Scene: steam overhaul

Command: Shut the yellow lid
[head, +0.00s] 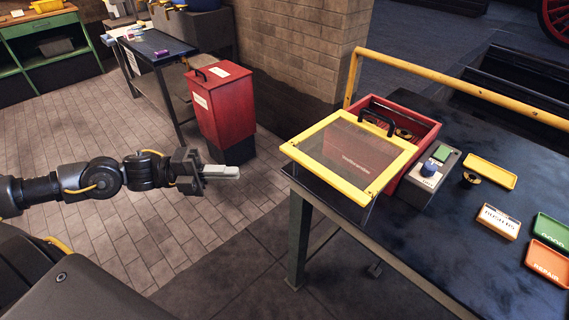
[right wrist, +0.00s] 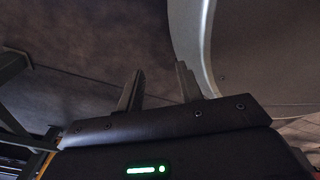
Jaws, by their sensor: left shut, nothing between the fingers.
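The yellow lid (head: 401,161) is a yellow frame around a see-through pane, with a black handle (head: 378,121) at its far edge. It sticks out from a red box (head: 426,128) on the table, towards the left and past the table's edge. Part of the box's inside shows behind it, so the lid does not fully cover the box. My left gripper (head: 238,171) is shut and empty, over the floor to the left of the lid and apart from it. My right gripper (right wrist: 160,75) is open and empty in the right wrist view; the head view does not show it.
Yellow, green and orange trays (head: 548,260) lie farther right on the dark table (head: 420,250). A yellow rail (head: 460,88) runs behind. A red bin (head: 222,105) stands on the floor.

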